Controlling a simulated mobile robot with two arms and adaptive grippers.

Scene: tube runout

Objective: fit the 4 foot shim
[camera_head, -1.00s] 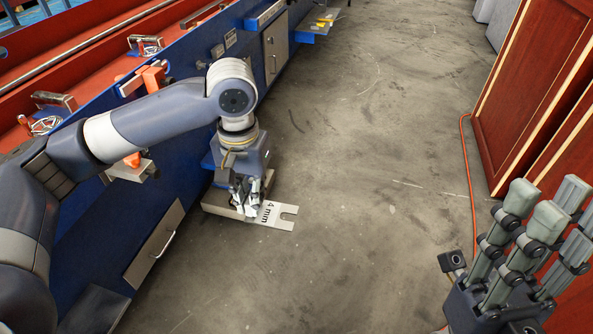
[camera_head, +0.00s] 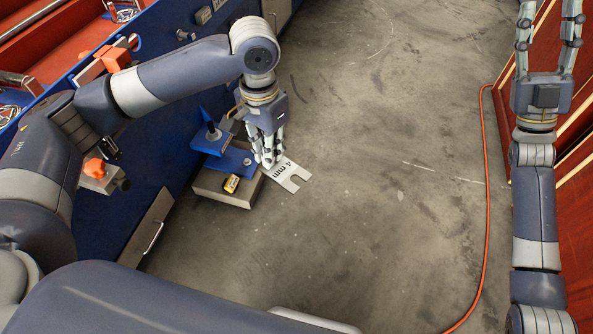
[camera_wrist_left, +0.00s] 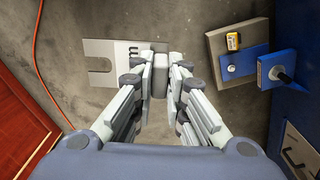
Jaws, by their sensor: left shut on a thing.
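The shim (camera_head: 293,178) is a flat grey plate marked "4 mm" with an open slot at its outer end. My left gripper (camera_head: 268,164) is shut on the end away from the slot. In the left wrist view the shim (camera_wrist_left: 100,52) lies left of the fingers (camera_wrist_left: 158,78), slot pointing left. The blue foot plate (camera_head: 236,161) rests on a grey block (camera_head: 222,193), close left of the left gripper; the foot plate also shows in the wrist view (camera_wrist_left: 242,63). The shim is beside the block; its height above the floor is unclear. My right gripper (camera_head: 547,25) is open and empty at upper right.
A small yellow item (camera_head: 231,184) lies on the block. The blue machine side (camera_head: 170,120) with a grey panel (camera_head: 157,222) stands at left. An orange cable (camera_head: 488,200) runs along the floor by red cabinets (camera_head: 578,215). The concrete floor between is clear.

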